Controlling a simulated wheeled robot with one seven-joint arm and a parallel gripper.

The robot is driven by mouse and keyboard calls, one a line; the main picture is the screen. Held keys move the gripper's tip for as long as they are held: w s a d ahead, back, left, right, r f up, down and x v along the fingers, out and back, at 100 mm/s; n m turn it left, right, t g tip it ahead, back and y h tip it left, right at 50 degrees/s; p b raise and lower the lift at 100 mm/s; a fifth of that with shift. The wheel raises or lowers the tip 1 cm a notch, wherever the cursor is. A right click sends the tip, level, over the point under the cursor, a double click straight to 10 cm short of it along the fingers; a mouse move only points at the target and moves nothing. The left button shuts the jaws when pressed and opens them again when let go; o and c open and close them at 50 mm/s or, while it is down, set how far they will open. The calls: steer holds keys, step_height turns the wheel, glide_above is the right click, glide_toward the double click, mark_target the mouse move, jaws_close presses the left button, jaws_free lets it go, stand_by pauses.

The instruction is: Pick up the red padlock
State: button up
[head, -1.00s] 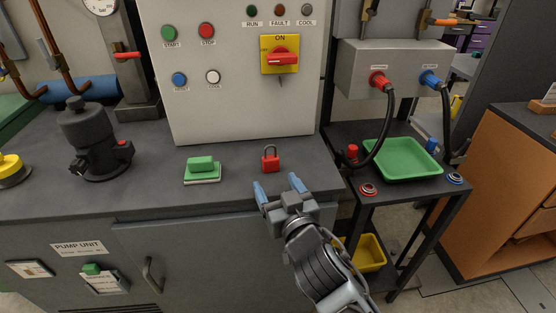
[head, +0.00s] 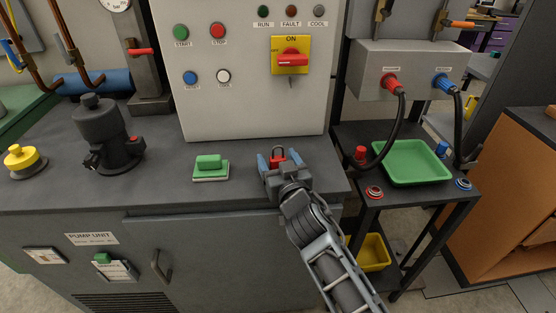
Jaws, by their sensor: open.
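The red padlock (head: 279,160) stands on the dark grey bench top (head: 160,178) below the control panel, with its dark shackle upward. My gripper (head: 279,160) is open, with its blue fingertips on the left and right of the padlock. The gripper body hides the lower front of the padlock. I cannot tell whether either finger touches it.
A green block on a pale base (head: 210,168) lies left of my gripper. The control panel (head: 240,110) rises close behind the padlock. A black pump (head: 107,135) stands further left. A green tray (head: 411,163) is on the side cart to the right.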

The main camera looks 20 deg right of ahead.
steer(key=c, duration=1)
steer(key=shift+c, duration=0.5)
steer(key=shift+r, duration=0.15)
